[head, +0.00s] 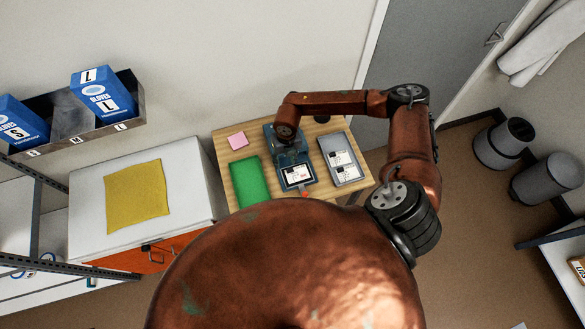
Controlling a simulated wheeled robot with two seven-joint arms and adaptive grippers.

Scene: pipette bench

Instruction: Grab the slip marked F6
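White slips with dark print lie on the small wooden table. One slip (297,174) is at the near end of a blue tray (269,132). Two more, an upper slip (342,158) and a lower slip (347,173), lie in a grey tray (331,140) to its right. The print is too small to read, so I cannot tell which is marked F6. My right gripper (291,158) points down over the blue tray, just beyond the slip there. Its fingers are too small and dark to show whether they are open. My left gripper is out of view.
A green mat (250,182) and a pink note pad (238,140) lie left of the blue tray on the wooden table (222,136). A white cabinet with a yellow cloth (137,195) stands to the left. Glove boxes (103,94) sit in a wall rack.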

